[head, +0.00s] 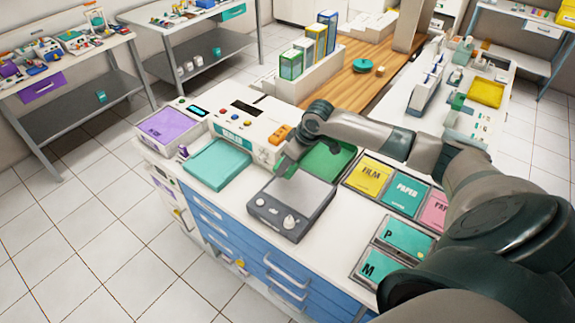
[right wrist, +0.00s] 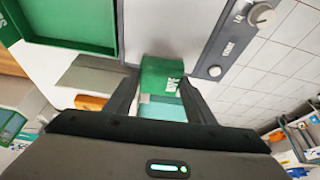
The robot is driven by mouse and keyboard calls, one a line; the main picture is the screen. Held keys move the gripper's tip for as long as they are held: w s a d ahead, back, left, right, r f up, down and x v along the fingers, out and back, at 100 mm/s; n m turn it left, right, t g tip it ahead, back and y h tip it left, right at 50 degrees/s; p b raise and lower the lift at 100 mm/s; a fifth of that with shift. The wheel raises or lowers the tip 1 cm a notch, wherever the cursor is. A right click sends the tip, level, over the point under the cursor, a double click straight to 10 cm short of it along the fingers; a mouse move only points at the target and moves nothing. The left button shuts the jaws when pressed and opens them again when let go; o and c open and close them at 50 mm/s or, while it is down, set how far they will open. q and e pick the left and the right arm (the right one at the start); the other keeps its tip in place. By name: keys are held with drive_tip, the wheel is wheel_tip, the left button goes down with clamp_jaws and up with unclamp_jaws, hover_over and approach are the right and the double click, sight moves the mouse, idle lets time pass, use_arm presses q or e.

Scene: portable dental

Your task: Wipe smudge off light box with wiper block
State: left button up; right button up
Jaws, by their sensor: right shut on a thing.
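The light box (head: 292,204) is a dark grey unit with a pale panel and knobs along its front edge, standing on the white counter. Its panel also shows at the top of the right wrist view (right wrist: 185,28). My right gripper (head: 283,166) is at the light box's back left corner. In the right wrist view, its fingers (right wrist: 160,88) are shut on the wiper block (right wrist: 162,74), green with a paler teal part. I cannot tell whether the block touches the panel. I make out no smudge on the visible panel. My left gripper is out of view.
A green tray (head: 347,153) lies behind the light box, partly under my right arm. A teal tray (head: 218,164) and a purple-topped box (head: 171,122) are to the left. A machine with an orange item (head: 279,134) stands behind. FILM and PAPER packets (head: 370,174) lie to the right.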

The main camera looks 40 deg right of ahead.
drive_tip(key=shift+w+r, duration=0.2)
drive_tip(key=shift+r, duration=0.95)
drive_tip(key=shift+s+r, duration=0.25)
drive_tip(key=shift+r, duration=0.2)
drive_tip(key=shift+w+f, duration=0.15)
drive_tip(key=shift+r, duration=1.35)
drive_tip(key=shift+a+f, duration=0.1)
